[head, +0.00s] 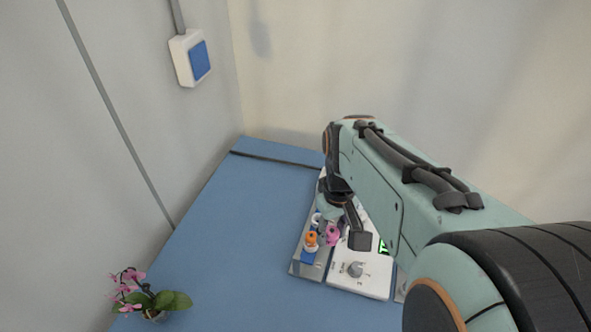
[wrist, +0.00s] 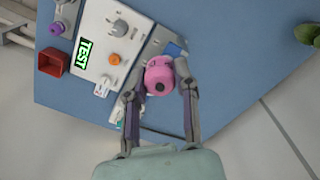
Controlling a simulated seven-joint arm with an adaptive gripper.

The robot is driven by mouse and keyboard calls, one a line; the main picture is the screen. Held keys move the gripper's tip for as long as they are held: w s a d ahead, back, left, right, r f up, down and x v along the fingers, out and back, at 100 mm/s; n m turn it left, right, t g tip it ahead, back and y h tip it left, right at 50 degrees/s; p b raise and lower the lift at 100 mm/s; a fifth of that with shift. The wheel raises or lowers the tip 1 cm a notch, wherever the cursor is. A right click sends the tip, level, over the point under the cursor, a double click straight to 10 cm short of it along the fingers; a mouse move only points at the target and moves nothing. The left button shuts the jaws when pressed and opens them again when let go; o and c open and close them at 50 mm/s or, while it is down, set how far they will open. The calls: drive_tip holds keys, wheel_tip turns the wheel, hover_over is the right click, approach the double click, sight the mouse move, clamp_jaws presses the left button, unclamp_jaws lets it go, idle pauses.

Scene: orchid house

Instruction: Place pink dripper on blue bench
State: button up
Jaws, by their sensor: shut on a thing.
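The pink dripper (wrist: 159,77) is a small round pink piece with a dark centre. In the wrist view it sits between the two fingertips of my gripper (wrist: 160,88), which is shut on it. The blue bench (head: 215,245) is a flat blue top that fills the middle of the head view. I cannot tell whether the dripper touches the panel.
An orange piece (head: 311,238) is beside the dripper. A red box (wrist: 53,62) is left in the wrist view. A pink orchid (head: 150,298) stands front left.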

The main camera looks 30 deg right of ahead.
drive_tip(key=shift+s+a+r, duration=0.2)
drive_tip(key=shift+s+a, duration=0.05)
drive_tip(key=shift+s, duration=0.25)
drive_tip(key=w+f+n, duration=0.2)
drive_tip(key=w+n, duration=0.5)
drive_tip(key=w, duration=0.5)
drive_tip(key=w+a+f+n, duration=0.2)
drive_tip(key=w+a+f, duration=0.1)
drive_tip(key=a+f, duration=0.3)
drive_tip(key=w+d+f, duration=0.1)
drive_tip(key=w+f, duration=0.2)
drive_tip(key=w, duration=0.1)
drive_tip(key=w+d+f, duration=0.1)
drive_tip(key=w+f, duration=0.2)
drive_tip(key=w, duration=0.1)
drive_tip(key=w+d+f, duration=0.1)
drive_tip(key=w+f, duration=0.3)
drive_tip(key=shift+w, duration=0.35)
drive_tip(key=shift+w+f, duration=0.3)
drive_tip(key=shift+w, duration=0.05)
drive_tip(key=shift+w+f, duration=0.1)
drive_tip(key=shift+f, duration=1.55)
